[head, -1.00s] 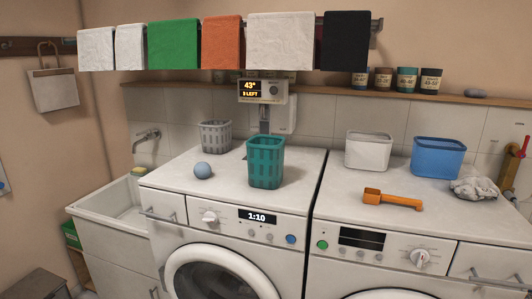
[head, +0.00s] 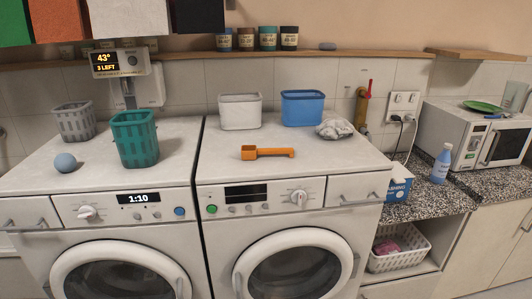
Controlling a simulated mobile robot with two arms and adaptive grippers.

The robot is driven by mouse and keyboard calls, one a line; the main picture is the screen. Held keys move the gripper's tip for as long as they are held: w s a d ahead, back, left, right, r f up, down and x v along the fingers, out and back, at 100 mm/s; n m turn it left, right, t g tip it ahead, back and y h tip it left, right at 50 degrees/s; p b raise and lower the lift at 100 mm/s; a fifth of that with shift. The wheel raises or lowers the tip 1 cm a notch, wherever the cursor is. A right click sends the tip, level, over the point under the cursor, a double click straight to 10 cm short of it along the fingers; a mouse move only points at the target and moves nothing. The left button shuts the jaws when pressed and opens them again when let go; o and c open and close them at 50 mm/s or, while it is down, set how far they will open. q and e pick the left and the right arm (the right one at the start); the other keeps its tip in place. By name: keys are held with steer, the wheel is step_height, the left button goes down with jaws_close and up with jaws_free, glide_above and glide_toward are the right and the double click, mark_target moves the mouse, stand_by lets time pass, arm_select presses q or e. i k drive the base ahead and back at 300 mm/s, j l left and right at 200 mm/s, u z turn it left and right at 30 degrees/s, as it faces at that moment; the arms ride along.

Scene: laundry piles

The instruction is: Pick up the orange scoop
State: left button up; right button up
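The orange scoop (head: 267,153) lies on top of the right washing machine (head: 225,171), near its front edge. Its square cup is at the left and its handle points right. Nothing covers it. Neither of my grippers shows in the head view.
Behind the scoop stand a white bin (head: 240,112) and a blue bin (head: 302,109), with a crumpled grey cloth (head: 334,129) at their right. Clear surface surrounds the scoop.

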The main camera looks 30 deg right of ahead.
mark_target(267, 152)
steer(key=i+j+z, duration=0.15)
steer(key=z, duration=0.3)
steer(key=i+j+z, duration=0.1)
steer(key=z, duration=0.35)
steer(key=j+z, duration=0.3)
steer(key=z, duration=0.15)
